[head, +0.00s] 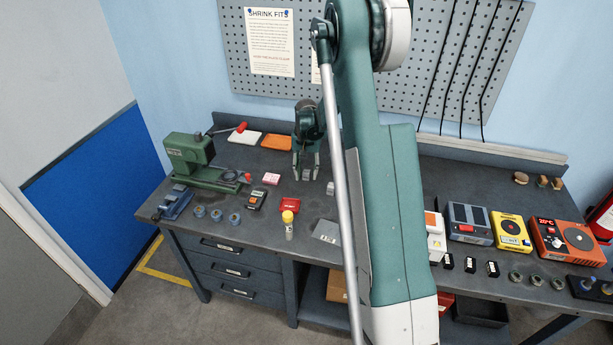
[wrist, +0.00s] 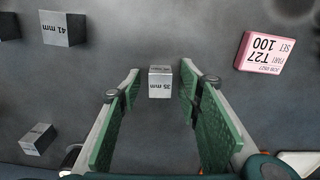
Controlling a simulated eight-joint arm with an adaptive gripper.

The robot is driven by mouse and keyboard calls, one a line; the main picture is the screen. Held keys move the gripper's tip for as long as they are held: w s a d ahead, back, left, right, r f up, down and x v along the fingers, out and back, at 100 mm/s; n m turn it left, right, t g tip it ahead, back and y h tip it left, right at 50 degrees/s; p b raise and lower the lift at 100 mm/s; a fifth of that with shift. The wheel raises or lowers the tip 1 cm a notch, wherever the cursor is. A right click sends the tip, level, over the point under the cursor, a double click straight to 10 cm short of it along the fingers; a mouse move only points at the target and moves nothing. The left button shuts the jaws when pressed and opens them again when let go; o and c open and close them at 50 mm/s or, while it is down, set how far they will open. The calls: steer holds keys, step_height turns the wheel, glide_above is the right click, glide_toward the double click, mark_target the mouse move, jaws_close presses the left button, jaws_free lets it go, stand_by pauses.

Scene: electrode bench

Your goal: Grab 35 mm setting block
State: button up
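The 35 mm setting block (wrist: 160,85) is a small grey metal block with its label facing up in the wrist view. It sits on the dark bench top between the tips of my gripper's two green pads. My gripper (wrist: 159,78) is open, with a visible gap on both sides of the block. In the head view my gripper (head: 306,174) points down over the back middle of the bench.
A 41 mm block (wrist: 56,30) and another grey block (wrist: 38,138) lie to the left in the wrist view. A pink T27 label block (wrist: 264,50) lies to the right. A green press (head: 188,155) and a yellow-capped bottle (head: 288,224) stand on the bench.

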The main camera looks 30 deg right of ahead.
mark_target(307, 172)
stand_by(0.3)
steer(key=c, duration=1.1)
steer(key=shift+r, duration=5.05)
